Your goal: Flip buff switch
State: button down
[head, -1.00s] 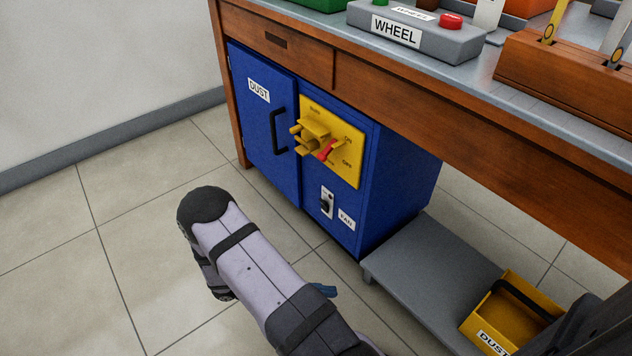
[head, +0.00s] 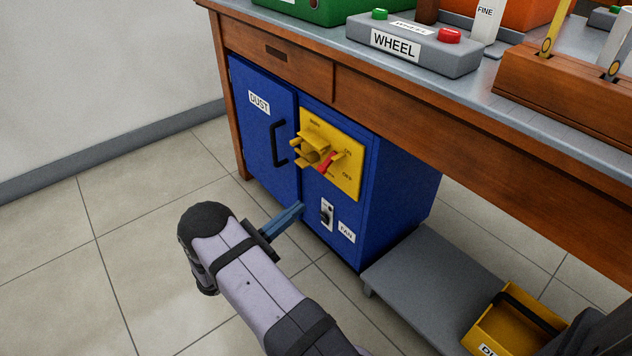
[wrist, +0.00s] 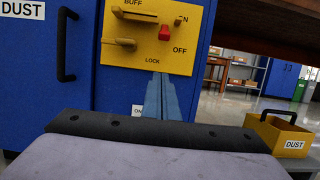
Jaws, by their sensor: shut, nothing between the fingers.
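The buff switch is a yellow plate (head: 346,182) on the front of the blue cabinet. It bears a red-tipped lever (head: 327,162) beside ON and OFF labels, and yellow handle parts (head: 311,141) at its left. In the wrist view the plate (wrist: 186,58) reads BUFF, LOCK and OFF, with the red lever knob (wrist: 165,33) between ON and OFF. My gripper (head: 298,208) is shut and empty, its blue fingers below the plate and left of the fan switch. The fingers (wrist: 156,80) point up toward the LOCK label and partly hide the fan switch's label.
The blue cabinet has a DUST door with a black handle (head: 278,138) and a small FAN switch (head: 326,212). The wooden bench top (head: 470,125) overhangs it. A grey low shelf (head: 428,285) with a yellow DUST bin (head: 490,325) stands at right. The floor at left is clear.

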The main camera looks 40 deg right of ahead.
aim_at(335, 178)
jog(key=b+x, duration=0.4)
jog(key=x, duration=0.6)
jog(key=shift+d+f+b, duration=0.1)
jog(key=shift+d+b, duration=0.05)
jog(key=shift+b, duration=0.25)
jog(key=shift+a+r+b, duration=0.4)
jog(key=shift+a+r, duration=0.35)
jog(key=shift+r, duration=0.1)
jog(key=shift+a+r+b, duration=0.35)
jog(key=shift+a+r, duration=0.15)
jog(key=shift+r, duration=0.3)
jog(key=shift+r+p, duration=0.15)
jog(key=shift+p, duration=0.15)
